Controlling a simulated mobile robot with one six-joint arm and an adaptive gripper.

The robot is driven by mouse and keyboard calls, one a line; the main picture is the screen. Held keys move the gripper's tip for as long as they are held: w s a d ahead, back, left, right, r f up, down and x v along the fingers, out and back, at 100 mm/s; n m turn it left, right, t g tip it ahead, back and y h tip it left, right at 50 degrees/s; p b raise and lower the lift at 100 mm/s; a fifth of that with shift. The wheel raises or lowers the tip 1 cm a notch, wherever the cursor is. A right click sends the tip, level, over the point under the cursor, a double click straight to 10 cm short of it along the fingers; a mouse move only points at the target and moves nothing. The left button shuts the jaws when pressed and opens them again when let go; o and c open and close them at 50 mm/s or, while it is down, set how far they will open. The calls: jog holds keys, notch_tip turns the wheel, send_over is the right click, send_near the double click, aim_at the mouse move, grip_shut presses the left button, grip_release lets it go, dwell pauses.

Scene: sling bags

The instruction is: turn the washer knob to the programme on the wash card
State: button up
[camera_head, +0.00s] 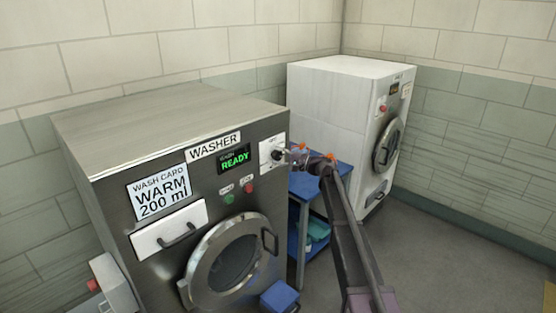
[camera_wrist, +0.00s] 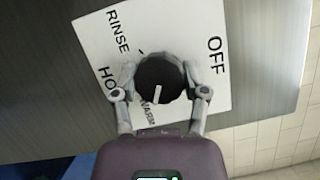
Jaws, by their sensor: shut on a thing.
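The washer (camera_head: 200,185) is a grey front loader on the left in the head view. Its wash card (camera_head: 163,195) reads "WARM 200 ml", and its display (camera_head: 235,158) reads "READY". The black washer knob (camera_wrist: 170,72) sits on a white dial plate (camera_wrist: 190,25) marked OFF, RINSE, HOT and WARM; it also shows in the head view (camera_head: 277,155). The knob's white pointer points down in the wrist view, towards the partly hidden WARM label (camera_wrist: 148,112). My gripper (camera_wrist: 160,80) is shut on the knob, one finger on each side.
A blue trolley (camera_head: 306,186) stands right of the washer, close under my arm. A white machine (camera_head: 340,110) stands behind it. Open floor lies to the right.

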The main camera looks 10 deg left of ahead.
dwell(0.5)
jog(key=o, duration=1.1)
jog(key=shift+o, duration=0.2)
jog(key=shift+r+p, duration=0.1)
jog(key=shift+p, duration=0.25)
